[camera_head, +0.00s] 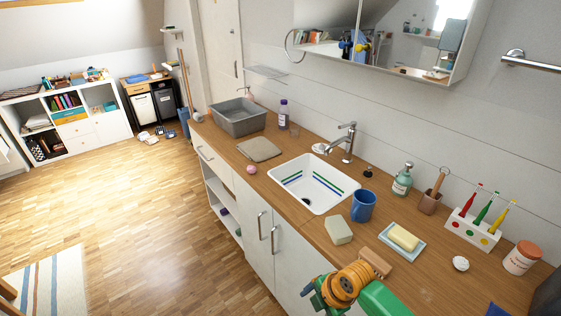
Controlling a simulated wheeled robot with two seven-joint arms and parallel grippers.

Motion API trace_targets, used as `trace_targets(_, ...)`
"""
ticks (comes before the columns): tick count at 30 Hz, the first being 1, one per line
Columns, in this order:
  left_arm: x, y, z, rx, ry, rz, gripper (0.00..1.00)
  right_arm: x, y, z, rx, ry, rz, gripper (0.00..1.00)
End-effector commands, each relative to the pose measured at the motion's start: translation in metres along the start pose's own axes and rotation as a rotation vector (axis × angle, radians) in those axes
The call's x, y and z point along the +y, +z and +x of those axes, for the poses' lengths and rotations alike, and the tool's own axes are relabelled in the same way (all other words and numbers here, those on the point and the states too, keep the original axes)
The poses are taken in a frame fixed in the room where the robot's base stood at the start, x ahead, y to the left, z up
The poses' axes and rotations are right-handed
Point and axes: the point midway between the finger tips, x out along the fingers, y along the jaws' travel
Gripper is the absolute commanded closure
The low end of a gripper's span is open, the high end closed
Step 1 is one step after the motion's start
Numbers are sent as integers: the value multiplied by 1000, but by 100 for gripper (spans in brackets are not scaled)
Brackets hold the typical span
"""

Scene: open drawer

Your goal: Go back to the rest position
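One of my arms, green and orange, comes in from the bottom right, so I take it as my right arm. Its gripper end (316,295) is beside the counter's front edge, over the white cabinet doors. Its fingers are small and partly cut off by the lower picture edge, so I cannot tell whether they are open. Nothing is clearly seen in them. My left gripper is not in view. The drawer front (216,163) with its bar handle (205,154) is at the cabinet's far left end and looks flush with the cabinet.
The wooden counter (268,187) holds a sink (326,170), a grey basin (239,126), a blue mug (363,205), a sponge (338,230), a soap dish (416,251) and a toothbrush stand (474,233). The floor at left is open.

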Motion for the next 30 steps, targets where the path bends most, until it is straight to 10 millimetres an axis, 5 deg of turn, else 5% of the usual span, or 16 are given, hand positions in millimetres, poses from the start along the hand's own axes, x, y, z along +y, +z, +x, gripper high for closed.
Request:
trace_targets(5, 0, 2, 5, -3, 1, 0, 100, -70, 29, 77, -66, 37, 622, 17)
trace_targets(9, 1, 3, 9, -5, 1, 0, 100, -182, 38, 132, -170, 49, 1146, 17)
trace_targets(12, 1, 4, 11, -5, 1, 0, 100, -274, 25, 152, -245, 50, 1455, 17)
trace_targets(16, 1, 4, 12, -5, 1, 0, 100, -354, -1, 156, -302, 44, 1695, 17)
trace_targets(21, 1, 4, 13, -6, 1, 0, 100, -388, -17, 153, -321, 43, 1803, 17)
trace_targets(30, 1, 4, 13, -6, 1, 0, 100, -388, -16, 153, -320, 45, 1804, 17)
